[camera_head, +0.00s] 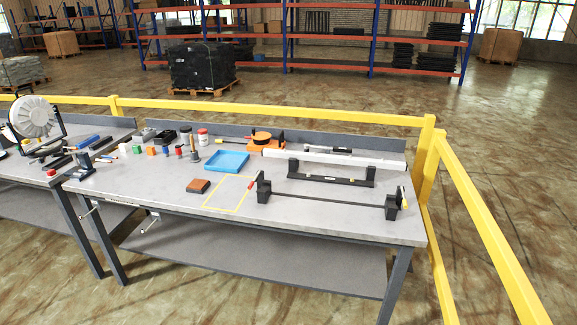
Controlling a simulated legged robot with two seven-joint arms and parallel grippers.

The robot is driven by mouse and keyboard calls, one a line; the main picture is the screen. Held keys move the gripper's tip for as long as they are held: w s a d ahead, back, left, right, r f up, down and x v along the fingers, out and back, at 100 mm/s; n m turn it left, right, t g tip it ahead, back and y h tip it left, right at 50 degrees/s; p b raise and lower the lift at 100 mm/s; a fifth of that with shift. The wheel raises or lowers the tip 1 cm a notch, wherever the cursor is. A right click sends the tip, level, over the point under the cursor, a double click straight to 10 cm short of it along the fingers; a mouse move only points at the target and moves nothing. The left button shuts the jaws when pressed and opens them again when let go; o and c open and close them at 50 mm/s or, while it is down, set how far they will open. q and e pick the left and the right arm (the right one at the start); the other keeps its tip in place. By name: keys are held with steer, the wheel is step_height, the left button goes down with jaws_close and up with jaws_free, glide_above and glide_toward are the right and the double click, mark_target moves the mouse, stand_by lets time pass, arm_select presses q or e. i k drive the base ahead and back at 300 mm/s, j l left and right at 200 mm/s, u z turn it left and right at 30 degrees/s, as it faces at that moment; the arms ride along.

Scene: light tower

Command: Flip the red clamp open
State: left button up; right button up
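A small red handle (251,184), which looks like the red clamp, is at the left black bracket (264,189) near the front of the workbench (330,215). It appears to stick out on the bracket's left side and tilt. It is too small to tell whether the clamp is open or shut. A dark rod (325,199) runs from this bracket to the right black bracket (392,207), which has a yellow part (404,193) beside it. Neither of my grippers is in view.
A yellow square outline (228,195) and an orange-brown box (198,186) lie left of the bracket. Behind are a blue tray (227,163), a black rack (330,173) and a long white bar (335,160). Yellow railings (480,225) border the bench at right and back.

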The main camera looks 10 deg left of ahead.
mark_target(251, 183)
steer(key=i+l+u, duration=0.1)
steer(key=i+u, duration=0.2)
steer(key=i, duration=0.2)
steer(key=i+l+u, duration=0.3)
steer(key=i, duration=0.15)
steer(key=i+l+u, duration=0.35)
steer(key=i+j, duration=0.1)
steer(key=i, duration=0.05)
